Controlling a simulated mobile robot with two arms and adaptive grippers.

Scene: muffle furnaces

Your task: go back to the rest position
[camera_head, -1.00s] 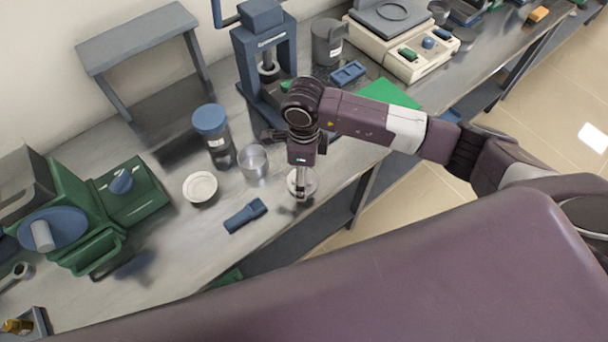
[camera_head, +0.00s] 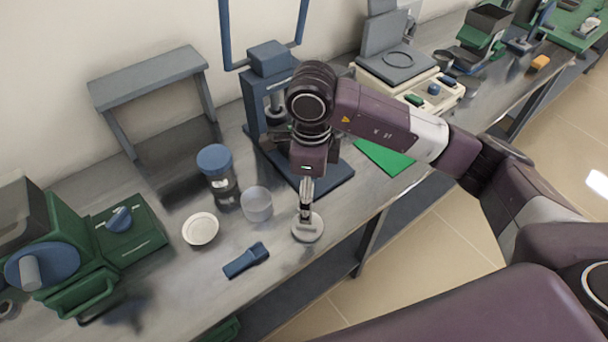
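My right arm reaches in from the right, and its gripper (camera_head: 306,204) points down over the bench. Its narrow silver and dark tip overlaps the far edge of a small round metal disc (camera_head: 309,230). The disc lies on the bench near the front edge. I cannot tell whether the tip touches it, or whether the fingers are open or shut. My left gripper is out of view.
Near my gripper are a clear beaker (camera_head: 257,204), a white dish (camera_head: 200,229), a blue-capped jar (camera_head: 216,170) and a blue tool (camera_head: 246,260). A blue press (camera_head: 268,95) stands behind; a green machine (camera_head: 70,245) is left, a balance (camera_head: 400,75) back right.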

